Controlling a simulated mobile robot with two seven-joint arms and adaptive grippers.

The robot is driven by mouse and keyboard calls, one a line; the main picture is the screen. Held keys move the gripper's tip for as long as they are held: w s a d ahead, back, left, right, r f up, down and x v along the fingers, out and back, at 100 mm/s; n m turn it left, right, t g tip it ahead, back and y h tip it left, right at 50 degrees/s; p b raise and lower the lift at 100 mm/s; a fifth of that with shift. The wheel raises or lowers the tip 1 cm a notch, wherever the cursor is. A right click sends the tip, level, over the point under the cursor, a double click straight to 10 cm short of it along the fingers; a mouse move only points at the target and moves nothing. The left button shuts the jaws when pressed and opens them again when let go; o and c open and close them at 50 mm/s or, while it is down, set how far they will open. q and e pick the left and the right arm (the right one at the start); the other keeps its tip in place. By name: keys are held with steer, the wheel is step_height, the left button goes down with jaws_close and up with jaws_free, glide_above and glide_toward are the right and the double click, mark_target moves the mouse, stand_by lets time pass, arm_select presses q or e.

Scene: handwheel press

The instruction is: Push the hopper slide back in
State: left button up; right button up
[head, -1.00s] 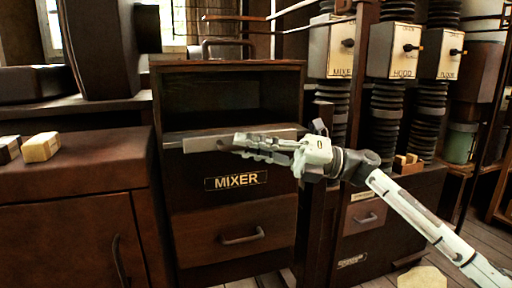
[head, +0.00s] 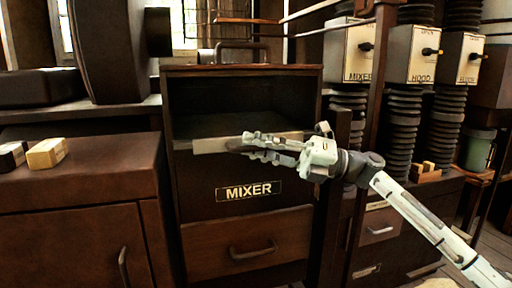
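The hopper slide (head: 210,146) looks to be the pale grey bar across the front of the dark wooden mixer cabinet (head: 240,71), at the lower edge of its open compartment and above the MIXER label. Its left end is clear, and its right part is behind my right gripper. My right gripper (head: 243,143) reaches in from the right with its fingers pointing left, in front of the slide. Both fingers show, one above the other, but their true gap is unclear. I cannot tell whether they touch the slide. My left gripper is not in view.
A drawer with a handle (head: 253,252) is below the label. Switch boxes (head: 350,50) and black ribbed columns (head: 401,125) stand to the right, behind a post. A brown cabinet (head: 75,185) with small blocks (head: 47,153) on top stands at the left.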

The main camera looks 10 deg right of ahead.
steer(key=v, duration=1.2)
stand_by(0.4)
